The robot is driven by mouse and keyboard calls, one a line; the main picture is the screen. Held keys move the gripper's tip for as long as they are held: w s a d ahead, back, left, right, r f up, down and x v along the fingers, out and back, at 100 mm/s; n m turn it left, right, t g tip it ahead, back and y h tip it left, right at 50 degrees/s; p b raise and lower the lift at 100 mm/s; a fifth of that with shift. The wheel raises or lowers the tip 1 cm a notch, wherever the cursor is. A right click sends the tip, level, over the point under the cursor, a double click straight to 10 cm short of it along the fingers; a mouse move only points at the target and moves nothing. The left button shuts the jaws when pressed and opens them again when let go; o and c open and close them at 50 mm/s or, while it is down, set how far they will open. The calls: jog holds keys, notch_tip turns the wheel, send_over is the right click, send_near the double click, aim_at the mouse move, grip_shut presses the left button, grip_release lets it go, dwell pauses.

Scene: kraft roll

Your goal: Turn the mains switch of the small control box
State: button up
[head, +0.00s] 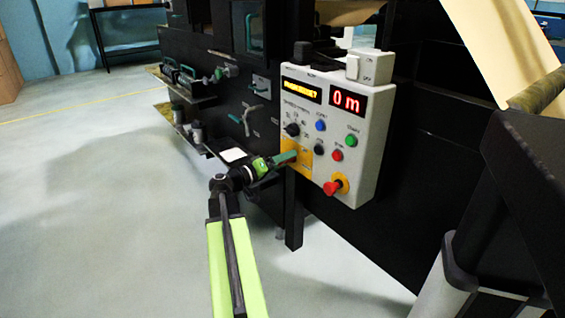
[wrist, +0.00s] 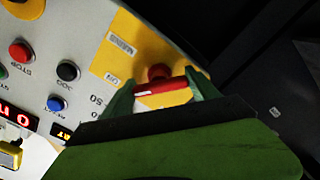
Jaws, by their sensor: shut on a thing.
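The small control box (head: 345,113) is a pale panel fixed to the dark machine, with a yellow plate (head: 302,145) at its lower left. In the wrist view the yellow plate (wrist: 112,52) carries the words MAINS and ON. The mains switch is a red handle (wrist: 160,88) with a white line, standing on this plate. My gripper (wrist: 162,92) is shut on the red handle, one green finger at each end of it. In the head view my gripper (head: 287,159) reaches the yellow plate from the left and hides the switch.
A red mushroom button (head: 333,187) sits on a yellow disc right of my gripper. Blue, green, black and red buttons are close by. The red display (head: 347,103) reads 0 m. A dark post (head: 294,210) stands below. The floor at left is clear.

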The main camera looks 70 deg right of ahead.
jog(key=shift+w+m, duration=0.15)
jog(key=shift+m, duration=0.45)
jog(key=o, duration=1.4)
jog(key=shift+c, duration=0.2)
jog(key=shift+a, duration=0.2)
jog(key=v, duration=1.7)
jog(key=shift+f, duration=0.1)
